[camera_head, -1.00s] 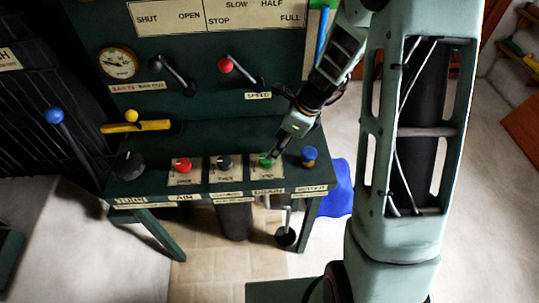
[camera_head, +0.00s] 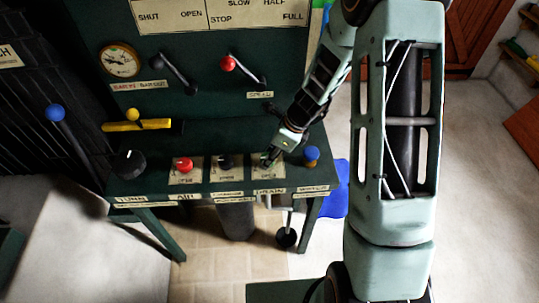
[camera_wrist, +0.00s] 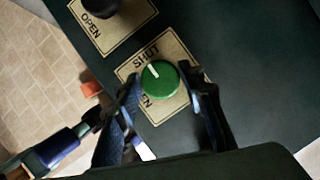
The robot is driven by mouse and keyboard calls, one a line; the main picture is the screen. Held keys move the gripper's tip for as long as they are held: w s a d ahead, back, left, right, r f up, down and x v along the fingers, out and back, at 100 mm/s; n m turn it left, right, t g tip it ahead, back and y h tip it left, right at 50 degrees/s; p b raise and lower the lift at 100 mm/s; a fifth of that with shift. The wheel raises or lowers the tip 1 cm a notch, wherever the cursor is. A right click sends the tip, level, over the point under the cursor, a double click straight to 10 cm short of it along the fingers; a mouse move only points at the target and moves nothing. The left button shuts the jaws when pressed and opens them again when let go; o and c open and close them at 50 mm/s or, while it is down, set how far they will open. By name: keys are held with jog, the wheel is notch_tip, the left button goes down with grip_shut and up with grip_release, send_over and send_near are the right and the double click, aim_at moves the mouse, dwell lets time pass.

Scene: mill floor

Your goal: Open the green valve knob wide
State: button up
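The green valve knob (camera_wrist: 161,80) sits on a cream label plate (camera_wrist: 135,70) in the wrist view. Its white mark points up-left toward the word SHUT. Part of the word OPEN shows below the knob, partly hidden by a finger. My gripper (camera_wrist: 160,76) has one dark finger on each side of the knob, with the fingertips close beside it. The fingers are apart, and I cannot tell whether they touch it. In the head view my gripper (camera_head: 270,156) reaches down to the knob's plate (camera_head: 267,172) and mostly hides the knob.
A black knob (camera_head: 226,161) and a red knob (camera_head: 183,164) stand to the left on the green bench. A blue knob (camera_head: 311,153) is close on the right. Levers (camera_head: 244,70) and a gauge (camera_head: 120,61) are on the upright panel behind.

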jog(key=c, duration=0.6)
jog(key=shift+c, duration=0.2)
jog(key=shift+n, duration=0.4)
jog(key=n+g, duration=0.1)
jog(key=n, duration=0.1)
jog(key=shift+w+n+p, duration=0.15)
jog(key=shift+n+p, duration=0.2)
jog(key=shift+n, duration=0.05)
jog(key=n+g, duration=0.2)
jog(key=n, duration=0.2)
jog(key=shift+w+n, duration=0.15)
jog(key=shift+n, duration=0.15)
jog(key=n+g, duration=0.1)
jog(key=n, duration=0.1)
jog(key=n+g+h+b, duration=0.1)
jog(key=n, duration=0.2)
jog(key=shift+w+f+b, duration=0.1)
jog(key=shift+b, duration=0.2)
jog(key=n+h, duration=0.1)
jog(key=n, duration=0.3)
jog(key=shift+a+g+b, duration=0.15)
jog(key=shift+g+b, duration=0.25)
jog(key=shift+n+h, duration=0.3)
jog(key=shift+n, duration=0.2)
